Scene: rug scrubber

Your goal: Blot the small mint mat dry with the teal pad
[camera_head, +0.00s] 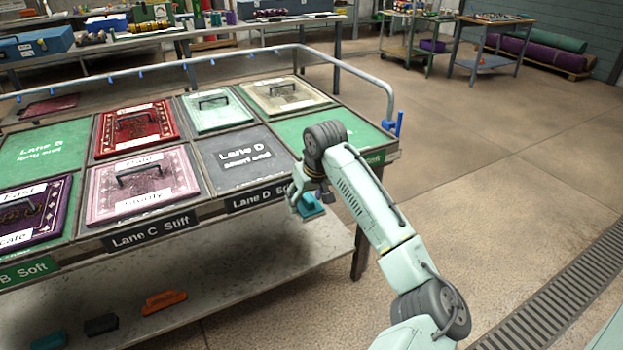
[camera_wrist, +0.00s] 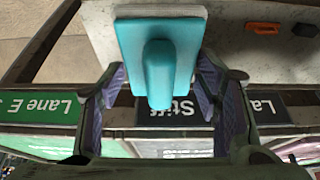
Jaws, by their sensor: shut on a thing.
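The small mint mat (camera_head: 213,122) lies flat on the rack table, between the red mat and the cream mat, with a dark handle across it. The teal pad (camera_head: 311,212) is in my gripper (camera_head: 309,198), off the table's front edge near the "Lane D" label. In the wrist view, the teal pad (camera_wrist: 130,27) shows a flat pale-edged base and an upright teal handle. My gripper (camera_wrist: 158,90) has its purple ridged fingers on either side of that handle, shut on it. The pad is apart from the mint mat.
Red (camera_head: 105,137), pink (camera_head: 125,208), cream (camera_head: 268,102) and purple (camera_head: 35,235) mats share the table. A bare dark "Lane D" bay (camera_head: 225,172) lies in front of the mint mat. A metal rail (camera_head: 243,49) runs along the back. An orange tool (camera_head: 164,301) lies on the lower shelf.

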